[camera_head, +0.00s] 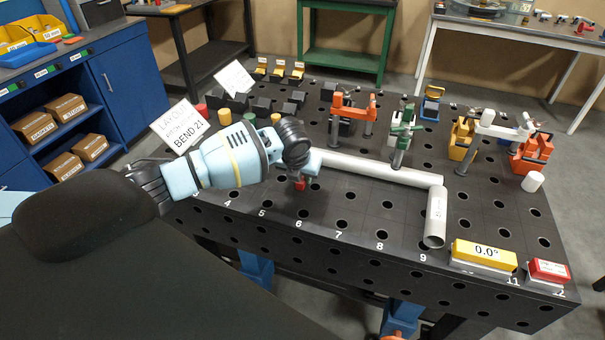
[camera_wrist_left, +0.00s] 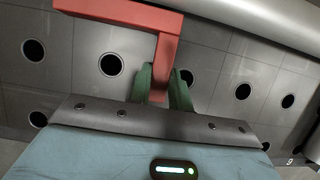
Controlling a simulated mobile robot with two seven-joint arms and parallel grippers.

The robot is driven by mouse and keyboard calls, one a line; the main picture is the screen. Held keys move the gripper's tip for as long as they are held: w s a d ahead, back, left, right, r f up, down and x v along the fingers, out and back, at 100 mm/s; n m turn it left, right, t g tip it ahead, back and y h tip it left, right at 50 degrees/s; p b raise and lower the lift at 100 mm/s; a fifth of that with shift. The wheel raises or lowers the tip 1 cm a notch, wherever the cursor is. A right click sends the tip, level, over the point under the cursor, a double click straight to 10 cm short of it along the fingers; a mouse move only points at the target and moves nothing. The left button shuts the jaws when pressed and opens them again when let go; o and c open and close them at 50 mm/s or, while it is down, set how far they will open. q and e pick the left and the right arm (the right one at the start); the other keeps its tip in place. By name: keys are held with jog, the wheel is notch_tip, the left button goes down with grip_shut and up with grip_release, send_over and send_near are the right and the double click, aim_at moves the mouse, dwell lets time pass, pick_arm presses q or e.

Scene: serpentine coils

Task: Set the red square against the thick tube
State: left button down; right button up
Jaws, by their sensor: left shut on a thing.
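The red square (camera_wrist_left: 120,14) is an L-shaped piece, and its stem runs down between the green fingers of my left gripper (camera_wrist_left: 160,88), which is shut on it. In the head view only a small red part (camera_head: 300,185) shows below my left gripper (camera_head: 302,178); my wrist hides the rest. A long grey tube (camera_head: 375,168) lies across the table just beyond it, and a wide, open-ended tube piece (camera_head: 436,216) runs toward the front edge from its right end. In the left wrist view the tube (camera_wrist_left: 275,18) passes close to the square's corner; I cannot tell whether they touch.
The black table (camera_head: 350,210) has a grid of holes. Orange (camera_head: 352,112) and green (camera_head: 402,132) clamps stand by the tube. A yellow 0.0° box (camera_head: 484,255) and a red box (camera_head: 549,270) sit at the front right. The surface before the long tube is clear.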

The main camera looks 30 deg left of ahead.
pick_arm(q)
jog(key=shift+w+a+r, duration=0.1)
jog(key=shift+w+r, duration=0.05)
jog(key=shift+w, duration=0.25)
pick_arm(e)
jog(key=shift+s+f, duration=0.2)
jog(key=shift+f, duration=0.05)
dwell(0.8)
pick_arm(q)
jog(key=c, duration=1.2)
grip_release()
jog(key=shift+s+f, duration=0.1)
jog(key=shift+f, duration=0.15)
jog(key=v, duration=0.6)
jog(key=shift+r+p, duration=0.3)
jog(key=shift+r, duration=0.1)
jog(key=shift+s+r, duration=0.3)
jog(key=shift+r, duration=0.3)
pick_arm(e)
jog(key=shift+w+r, duration=0.55)
jog(key=shift+r, duration=0.05)
jog(key=shift+r, duration=0.1)
